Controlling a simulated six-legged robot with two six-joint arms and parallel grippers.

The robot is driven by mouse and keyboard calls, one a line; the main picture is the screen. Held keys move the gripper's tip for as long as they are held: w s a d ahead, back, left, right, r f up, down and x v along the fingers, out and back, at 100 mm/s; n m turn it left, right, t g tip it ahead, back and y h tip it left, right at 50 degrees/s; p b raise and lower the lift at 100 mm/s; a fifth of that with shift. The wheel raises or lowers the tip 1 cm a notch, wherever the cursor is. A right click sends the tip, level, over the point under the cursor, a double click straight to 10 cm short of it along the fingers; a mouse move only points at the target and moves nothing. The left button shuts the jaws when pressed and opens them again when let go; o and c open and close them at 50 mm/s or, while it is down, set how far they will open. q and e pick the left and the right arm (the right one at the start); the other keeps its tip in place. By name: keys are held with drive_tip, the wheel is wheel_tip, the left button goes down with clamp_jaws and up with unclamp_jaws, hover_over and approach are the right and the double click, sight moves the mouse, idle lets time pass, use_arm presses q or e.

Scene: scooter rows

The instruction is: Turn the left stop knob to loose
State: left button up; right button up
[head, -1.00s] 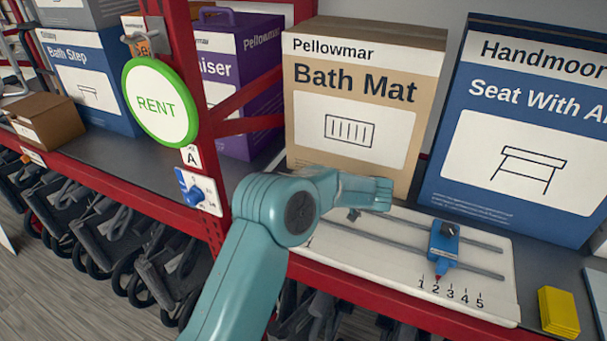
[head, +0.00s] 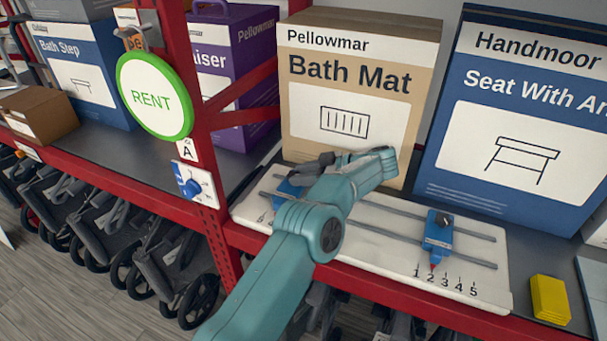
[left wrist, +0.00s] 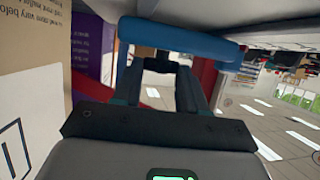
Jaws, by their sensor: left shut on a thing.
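The white board (head: 350,255) with two grey rails lies on the shelf. The left stop (head: 287,188) is a blue block on the rails near the board's left end, partly covered by my gripper. My left gripper (head: 298,170) reaches to it from the right and is shut at its top, on the knob, which is hidden in the head view. In the left wrist view a blue part (left wrist: 180,40) lies across the fingertips (left wrist: 162,72), with a dark piece between them. The right stop (head: 438,235) is blue with a dark knob, its red pointer near 2. My right gripper is out of view.
The Bath Mat box (head: 345,90) stands close behind the board and the Handmoor box (head: 520,110) behind right. A red post (head: 200,110) with a RENT disc (head: 153,97) stands left. A yellow block (head: 550,299) sits at the front right.

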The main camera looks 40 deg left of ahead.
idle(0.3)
use_arm(q)
drive_tip(key=o, duration=1.1)
drive_tip(key=shift+c, duration=0.2)
drive_tip(key=shift+r, duration=0.1)
